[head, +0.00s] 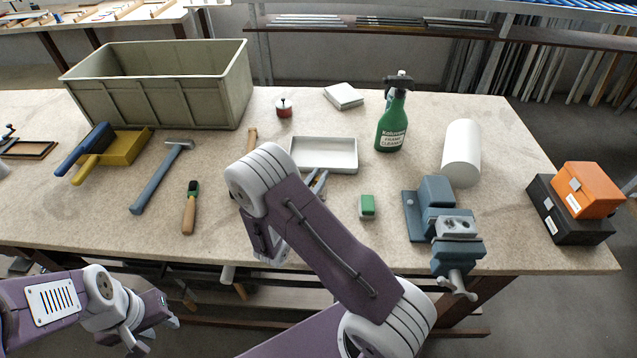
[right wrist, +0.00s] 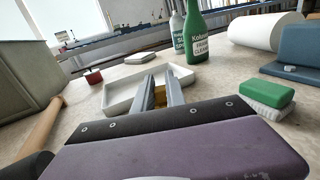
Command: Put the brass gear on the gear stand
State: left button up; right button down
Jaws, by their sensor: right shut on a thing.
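My right gripper (head: 318,183) is in front of the white tray, low over the bench. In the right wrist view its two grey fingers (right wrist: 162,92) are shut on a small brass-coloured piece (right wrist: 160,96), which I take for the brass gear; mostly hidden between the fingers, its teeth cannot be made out. A small red round piece with a short upright top (head: 284,107) stands behind the tray, also in the right wrist view (right wrist: 94,77); I cannot tell for sure that it is the gear stand. My left gripper (head: 158,328) is open and empty, below the bench's front edge.
The white tray (head: 323,168) looks empty. A green spray bottle (head: 391,125), white roll (head: 461,150), blue vise (head: 440,225) and green-white block (head: 367,207) stand to the right.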

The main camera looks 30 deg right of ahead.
notch_tip(320, 180, down, 2)
jog(key=shift+f, duration=0.1)
